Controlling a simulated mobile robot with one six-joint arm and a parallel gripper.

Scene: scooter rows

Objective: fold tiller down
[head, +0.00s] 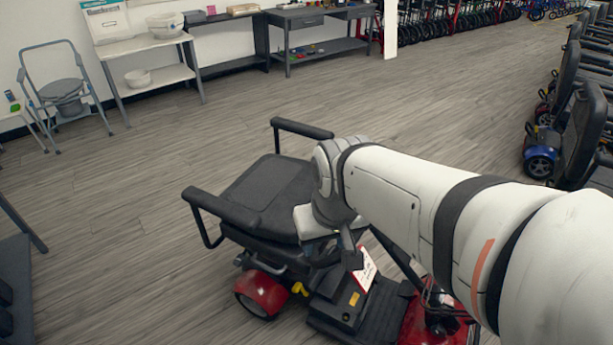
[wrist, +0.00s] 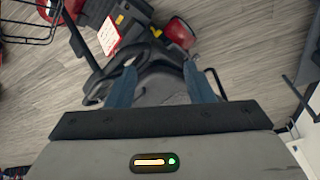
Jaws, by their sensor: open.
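A red and black mobility scooter stands on the floor, its black seat (head: 265,190) at the centre of the head view. Its tiller (head: 397,257) is a dark post rising from the red front, partly hidden behind my arm. In the wrist view the tiller post (wrist: 80,42) runs from upper left to a black looped handlebar (wrist: 97,88). My gripper (wrist: 160,76) is open, its two blue fingers apart. The left finger overlaps the handlebar in the picture; I cannot tell whether they touch. The grey seat shows between the fingers. In the head view my arm hides the fingertips.
A white and red tag (wrist: 109,37) hangs near the tiller. A wire basket (wrist: 28,30) is at the upper left. More scooters (head: 580,130) line the right side. A commode chair (head: 62,95) and tables (head: 150,45) stand along the wall. The floor behind the seat is clear.

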